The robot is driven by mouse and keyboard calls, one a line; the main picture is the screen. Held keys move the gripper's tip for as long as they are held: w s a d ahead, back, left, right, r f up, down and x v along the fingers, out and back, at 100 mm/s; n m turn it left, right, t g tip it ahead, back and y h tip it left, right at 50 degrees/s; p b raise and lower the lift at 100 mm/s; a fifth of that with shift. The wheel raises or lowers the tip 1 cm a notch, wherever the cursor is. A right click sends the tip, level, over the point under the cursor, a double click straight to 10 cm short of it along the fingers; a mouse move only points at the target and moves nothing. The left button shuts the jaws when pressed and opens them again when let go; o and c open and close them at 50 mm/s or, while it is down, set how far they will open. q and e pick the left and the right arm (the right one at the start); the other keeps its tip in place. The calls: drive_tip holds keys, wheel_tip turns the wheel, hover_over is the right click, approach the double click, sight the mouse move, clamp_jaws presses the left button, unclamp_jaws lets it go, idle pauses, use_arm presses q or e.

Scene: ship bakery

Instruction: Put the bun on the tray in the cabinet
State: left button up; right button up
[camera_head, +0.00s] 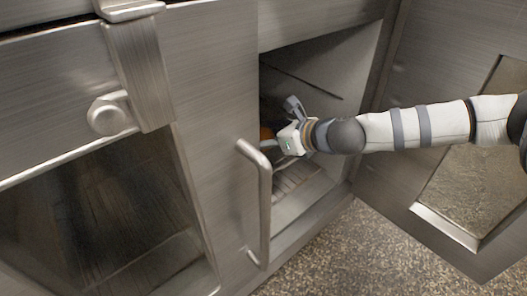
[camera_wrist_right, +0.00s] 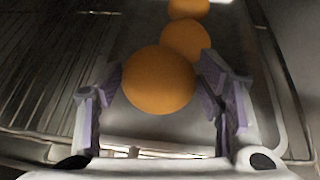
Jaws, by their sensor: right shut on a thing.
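My right gripper (camera_head: 276,138) reaches into the open cabinet (camera_head: 330,75). It is shut on an orange-brown round bun (camera_wrist_right: 159,80), with one finger on each side in the right wrist view. A bit of orange shows beside the gripper in the head view, mostly hidden by it. A grey tray (camera_wrist_right: 246,50) lies beneath, and two more buns (camera_wrist_right: 185,38) (camera_wrist_right: 188,8) sit in line beyond the held one. I cannot tell whether the held bun touches the tray. My left gripper is not in view.
A wire rack (camera_wrist_right: 40,60) is left of the tray in the wrist view. The cabinet door (camera_head: 400,130) stands open on the right, behind my arm. A vertical handle (camera_head: 264,195) stands out near the opening's left edge. A closed glazed door (camera_head: 100,215) is further left.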

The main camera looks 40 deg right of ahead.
wheel_tip(320, 180, down, 3)
drive_tip(key=shift+d+f+b, duration=0.15)
drive_tip(key=shift+f+b, duration=0.05)
drive_tip(key=shift+b, duration=0.3)
drive_tip(key=shift+r, duration=0.2)
drive_tip(key=o, duration=1.1)
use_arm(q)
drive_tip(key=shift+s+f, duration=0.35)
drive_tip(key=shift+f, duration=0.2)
use_arm(e)
drive_tip(key=shift+o, duration=0.2)
use_arm(q)
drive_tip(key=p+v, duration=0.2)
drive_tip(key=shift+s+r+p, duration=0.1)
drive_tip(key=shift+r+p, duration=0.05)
drive_tip(key=shift+p, duration=0.2)
use_arm(e)
drive_tip(key=v, duration=1.2)
